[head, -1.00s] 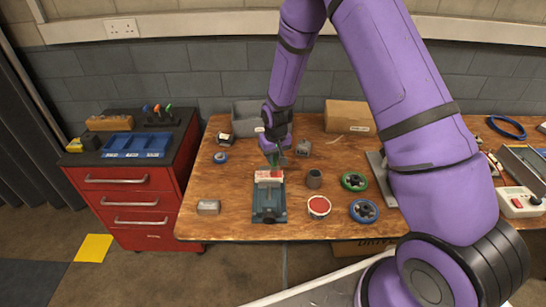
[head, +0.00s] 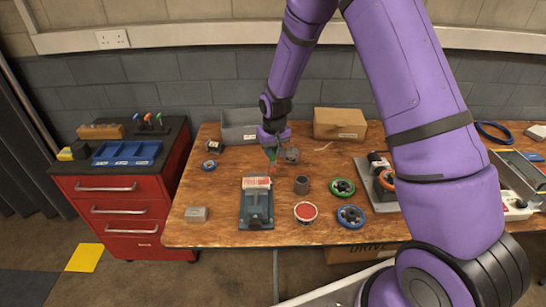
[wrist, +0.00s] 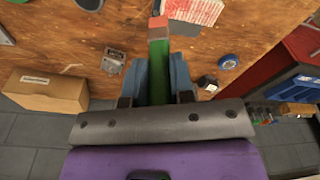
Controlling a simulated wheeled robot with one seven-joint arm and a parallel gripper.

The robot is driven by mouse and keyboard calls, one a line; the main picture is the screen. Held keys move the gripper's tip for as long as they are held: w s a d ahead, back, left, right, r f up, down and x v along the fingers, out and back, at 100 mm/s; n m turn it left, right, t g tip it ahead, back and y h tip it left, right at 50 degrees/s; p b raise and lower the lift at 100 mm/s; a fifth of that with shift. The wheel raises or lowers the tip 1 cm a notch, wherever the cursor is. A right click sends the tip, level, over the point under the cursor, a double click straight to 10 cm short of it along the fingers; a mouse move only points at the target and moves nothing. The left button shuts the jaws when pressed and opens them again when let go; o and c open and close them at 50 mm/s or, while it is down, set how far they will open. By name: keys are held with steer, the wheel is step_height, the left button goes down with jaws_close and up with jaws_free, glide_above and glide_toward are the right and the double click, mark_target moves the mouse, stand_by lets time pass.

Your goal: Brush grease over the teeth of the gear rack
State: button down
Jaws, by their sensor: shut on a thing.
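The gear rack (head: 256,183) is clamped in a blue-grey vise (head: 256,211) on the wooden bench. Its top looks pale with red patches, and it also shows at the top of the wrist view (wrist: 196,10). My gripper (head: 271,150) is shut on a green-handled brush (wrist: 159,70), which points away from the jaws and has a reddish tip. The brush (head: 272,157) is beyond and slightly right of the rack in the head view, apparently apart from it. An open tin with red contents (head: 306,212), likely the grease, stands right of the vise.
A dark grey cup (head: 301,185), a green ring (head: 342,188) and a blue ring (head: 350,216) stand to the right. A grey metal block (head: 197,214) lies left. A cardboard box (head: 340,123) and grey bin (head: 239,124) are behind. The bench between block and vise is clear.

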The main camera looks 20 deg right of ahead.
steer(key=shift+r, duration=1.3)
steer(key=shift+w, duration=0.1)
